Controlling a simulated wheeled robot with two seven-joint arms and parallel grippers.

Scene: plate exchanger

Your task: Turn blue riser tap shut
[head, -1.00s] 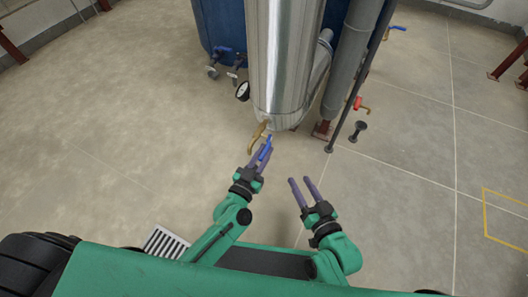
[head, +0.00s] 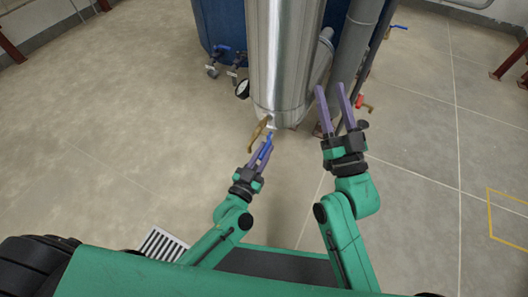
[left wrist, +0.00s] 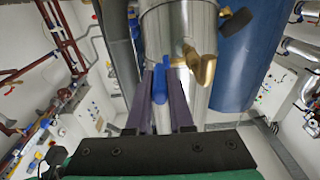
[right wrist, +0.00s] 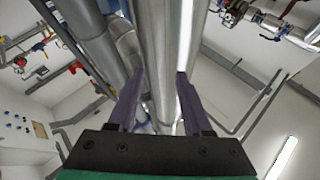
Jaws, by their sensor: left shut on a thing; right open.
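The tap has a brass body (head: 257,134) low on the front of a shiny steel riser (head: 284,55), and a blue lever (head: 266,148). My left gripper (head: 262,150) is shut on the blue lever. In the left wrist view the lever (left wrist: 161,86) stands between the two purple fingers, with the brass spout (left wrist: 206,68) just to the right. My right gripper (head: 332,92) is open and empty. It is raised to the right of the riser; the right wrist view shows pipework beyond its spread fingers (right wrist: 158,82).
A grey pipe (head: 350,55) and a red-handled tap (head: 362,104) stand behind my right gripper. A floor grate (head: 163,243) lies at lower left; much floor is clear.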

